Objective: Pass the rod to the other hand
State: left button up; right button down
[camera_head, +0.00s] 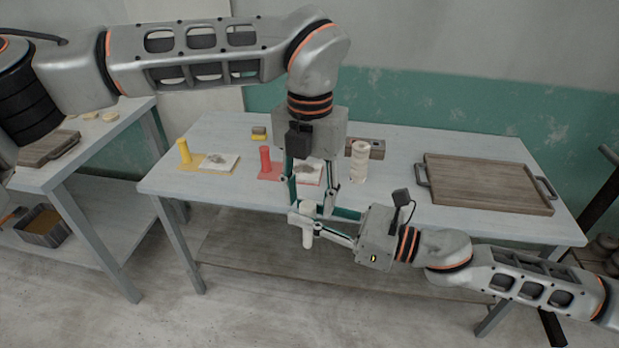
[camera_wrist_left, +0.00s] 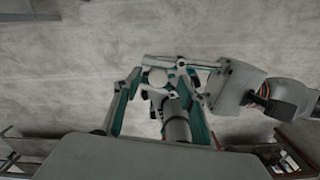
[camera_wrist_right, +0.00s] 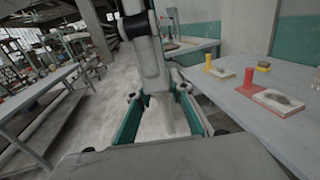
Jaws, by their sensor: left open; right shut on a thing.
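The pale rod (camera_head: 307,238) hangs upright in front of the table's near edge. My right gripper (camera_head: 317,225) comes in from the right and is shut on it. My left gripper (camera_head: 310,208) points down from above and is open, its fingers on either side of the rod's upper end. In the left wrist view the rod's round end (camera_wrist_left: 157,77) shows between the open fingers. In the right wrist view the rod (camera_wrist_right: 163,115) stands between my right fingers, its upper part by the left arm. I cannot tell whether the left fingers touch it.
The table (camera_head: 420,222) holds a yellow cylinder (camera_head: 183,150), a red cylinder (camera_head: 265,160), tiles on coloured mats, a cream ridged cylinder (camera_head: 360,162) and a wooden tray (camera_head: 487,183). A second table (camera_head: 100,135) stands at left. Open floor lies before the table.

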pick_arm(q)
jog(key=shift+f, duration=0.35)
grip_shut()
pick_arm(e)
jog(key=c, duration=1.7)
grip_release()
